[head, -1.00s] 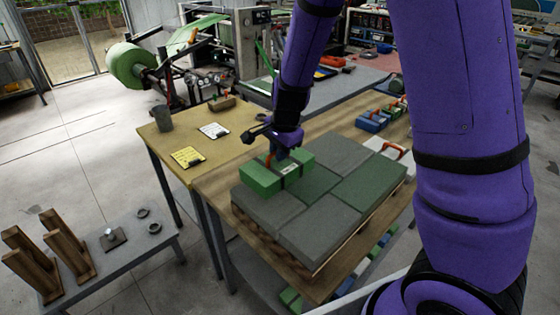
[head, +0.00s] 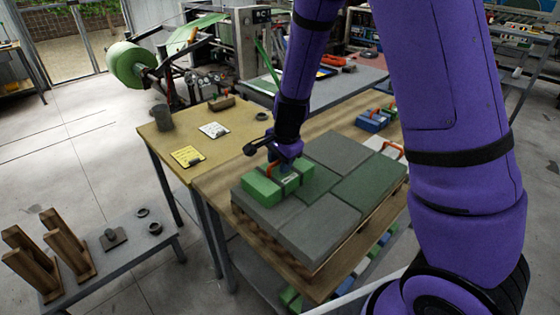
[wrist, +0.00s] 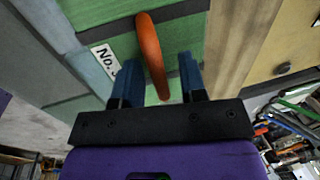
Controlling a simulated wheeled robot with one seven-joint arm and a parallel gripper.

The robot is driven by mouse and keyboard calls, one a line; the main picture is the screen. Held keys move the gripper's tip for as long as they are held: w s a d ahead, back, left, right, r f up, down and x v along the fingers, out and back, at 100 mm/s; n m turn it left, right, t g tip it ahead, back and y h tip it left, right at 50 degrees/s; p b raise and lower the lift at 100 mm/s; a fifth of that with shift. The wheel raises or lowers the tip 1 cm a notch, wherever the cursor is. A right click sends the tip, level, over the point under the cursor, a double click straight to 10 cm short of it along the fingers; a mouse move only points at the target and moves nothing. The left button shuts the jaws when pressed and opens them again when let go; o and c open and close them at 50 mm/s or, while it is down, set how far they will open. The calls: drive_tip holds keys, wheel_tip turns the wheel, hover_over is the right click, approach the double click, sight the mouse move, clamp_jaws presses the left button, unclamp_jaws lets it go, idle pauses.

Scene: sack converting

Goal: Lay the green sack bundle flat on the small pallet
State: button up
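The green sack bundle (head: 262,187) has a dark strap, a white label and an orange handle (wrist: 152,55). It lies about level at the back-left corner of the small pallet (head: 318,268), over a layer of grey and green blocks, and appears to rest on them. My gripper (head: 284,168) is at the bundle's top, over the handle. In the wrist view its two blue fingers (wrist: 160,85) stand apart on either side of the handle, with gaps showing. The bundle's underside is hidden.
The wooden table (head: 212,186) carries the pallet. Blue bundles (head: 372,121) and a white bundle with an orange handle (head: 392,151) sit toward the back right. A yellow-topped table (head: 165,143) adjoins at left, with a grey cylinder (head: 162,117) and cards. A low bench (head: 120,262) stands front left.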

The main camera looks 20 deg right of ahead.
sight(286, 174)
drive_tip(key=shift+r, duration=0.1)
wheel_tip(286, 174, up, 12)
drive_tip(key=s+d, duration=0.1)
drive_tip(key=s, duration=0.1)
drive_tip(key=s+d+r+n+t, duration=0.1)
drive_tip(key=s+r+n, duration=0.3)
drive_tip(key=s, duration=0.4)
drive_tip(key=s+d+r+n+t, duration=0.1)
drive_tip(key=s+d+r+n, duration=0.2)
drive_tip(key=s+r+n, duration=0.2)
drive_tip(key=s+d+r+n+t, duration=0.1)
drive_tip(key=s+d+r+n, duration=0.1)
drive_tip(key=s+r+n, duration=0.2)
drive_tip(key=s+r, duration=0.3)
drive_tip(key=s, duration=0.5)
drive_tip(key=shift+h, duration=0.4)
